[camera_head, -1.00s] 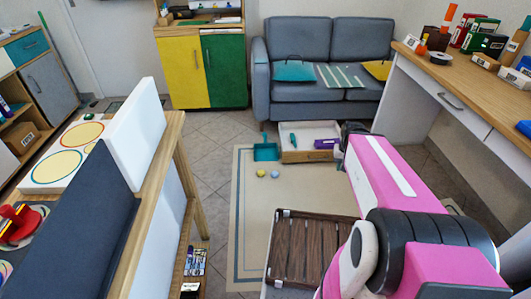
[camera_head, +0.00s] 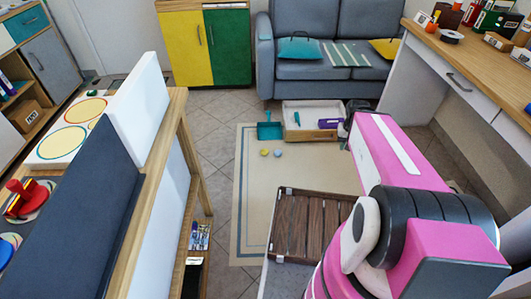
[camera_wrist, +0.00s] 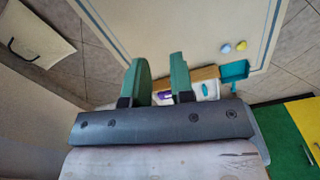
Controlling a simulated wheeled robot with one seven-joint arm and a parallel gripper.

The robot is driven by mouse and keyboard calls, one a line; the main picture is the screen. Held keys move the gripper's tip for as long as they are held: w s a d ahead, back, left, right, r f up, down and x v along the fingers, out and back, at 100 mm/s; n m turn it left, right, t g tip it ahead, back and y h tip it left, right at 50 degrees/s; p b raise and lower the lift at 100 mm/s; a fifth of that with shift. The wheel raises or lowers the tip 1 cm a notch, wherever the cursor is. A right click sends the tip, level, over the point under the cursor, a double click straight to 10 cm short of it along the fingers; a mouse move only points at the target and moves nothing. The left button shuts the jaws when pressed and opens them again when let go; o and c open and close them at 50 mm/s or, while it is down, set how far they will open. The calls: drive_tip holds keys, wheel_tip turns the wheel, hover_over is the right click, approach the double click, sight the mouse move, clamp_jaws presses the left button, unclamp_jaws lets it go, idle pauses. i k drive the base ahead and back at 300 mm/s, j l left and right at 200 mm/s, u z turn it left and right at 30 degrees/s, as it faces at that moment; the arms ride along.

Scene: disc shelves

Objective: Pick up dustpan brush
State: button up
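A teal dustpan (camera_head: 270,130) lies on the floor at the rug's far edge, left of a shallow white box with a wooden front (camera_head: 313,135). In the box is a small teal item (camera_head: 297,118), possibly the brush; it is too small to be sure. A purple item (camera_head: 330,123) is in the box's right part. In the wrist view the dustpan (camera_wrist: 235,71) and teal item (camera_wrist: 208,88) show beyond my gripper (camera_wrist: 160,72). Its green fingers are apart with nothing held between them. In the head view my arm hides the fingers.
Two small balls, yellow (camera_head: 264,152) and blue (camera_head: 277,153), lie on the rug (camera_head: 262,190). The grey sofa (camera_head: 325,80) stands behind the box. A desk (camera_head: 465,65) is on the right and a wooden table (camera_head: 165,150) on the left. The rug's middle is clear.

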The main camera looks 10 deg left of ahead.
sight(296, 114)
drive_tip(key=i+l+u, duration=0.1)
drive_tip(key=i, duration=0.35)
drive_tip(key=i+l+u, duration=0.1)
drive_tip(key=i, duration=0.4)
drive_tip(key=i+l+u, duration=0.1)
drive_tip(key=i+l, duration=0.2)
drive_tip(key=i, duration=0.15)
drive_tip(key=i+l+u, duration=0.1)
drive_tip(key=i, duration=0.35)
drive_tip(key=l, duration=0.15)
